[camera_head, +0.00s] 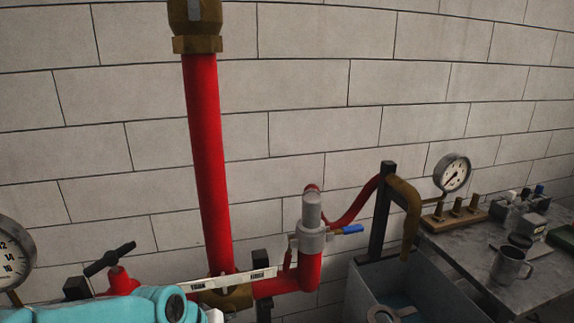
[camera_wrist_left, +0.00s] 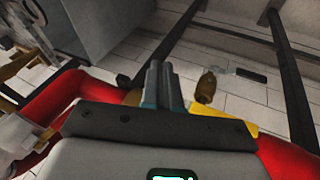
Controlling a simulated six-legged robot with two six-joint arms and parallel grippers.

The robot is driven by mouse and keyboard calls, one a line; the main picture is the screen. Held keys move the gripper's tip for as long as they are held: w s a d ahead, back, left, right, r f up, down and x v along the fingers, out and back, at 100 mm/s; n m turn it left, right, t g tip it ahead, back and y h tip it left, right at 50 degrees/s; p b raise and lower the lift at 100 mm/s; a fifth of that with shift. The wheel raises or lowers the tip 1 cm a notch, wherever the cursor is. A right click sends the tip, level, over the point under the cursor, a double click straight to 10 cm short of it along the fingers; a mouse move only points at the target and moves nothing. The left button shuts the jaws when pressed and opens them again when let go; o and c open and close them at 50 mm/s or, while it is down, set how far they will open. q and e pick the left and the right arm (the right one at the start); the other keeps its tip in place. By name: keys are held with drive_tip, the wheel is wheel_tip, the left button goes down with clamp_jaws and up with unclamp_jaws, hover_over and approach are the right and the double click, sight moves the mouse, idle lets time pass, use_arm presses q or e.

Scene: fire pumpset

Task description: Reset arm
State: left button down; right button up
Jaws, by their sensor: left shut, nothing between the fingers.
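My left gripper (camera_wrist_left: 160,68) shows in the left wrist view. Its two grey-blue fingers are together with nothing between them. They point away from the camera, over a tiled surface. I cannot make out either gripper in the head view, and my right gripper shows in neither view. No object is held.
In the head view a red vertical pipe (camera_head: 207,160) stands before the block wall. A teal body (camera_head: 150,303) is at lower left, a blue-handled valve (camera_head: 312,238) right of centre. A tank (camera_head: 367,290) and grey table (camera_head: 470,250) with a mug (camera_head: 509,266) are at right.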

use_arm(q)
drive_tip(key=s+f+g, duration=0.1)
drive_tip(key=s+f, duration=0.3)
drive_tip(key=f, duration=0.3)
drive_tip(key=s+d+f+g, duration=0.1)
drive_tip(key=s+f, duration=0.2)
drive_tip(key=f, duration=0.4)
drive_tip(key=s+f, duration=0.4)
drive_tip(key=f, duration=0.3)
drive_tip(key=s+f+g, duration=0.1)
drive_tip(key=s+f, duration=0.5)
drive_tip(key=s, duration=0.4)
drive_tip(key=shift+s+d+f+g, duration=0.25)
drive_tip(key=shift+s+f+g, duration=0.05)
drive_tip(key=shift+s, duration=0.05)
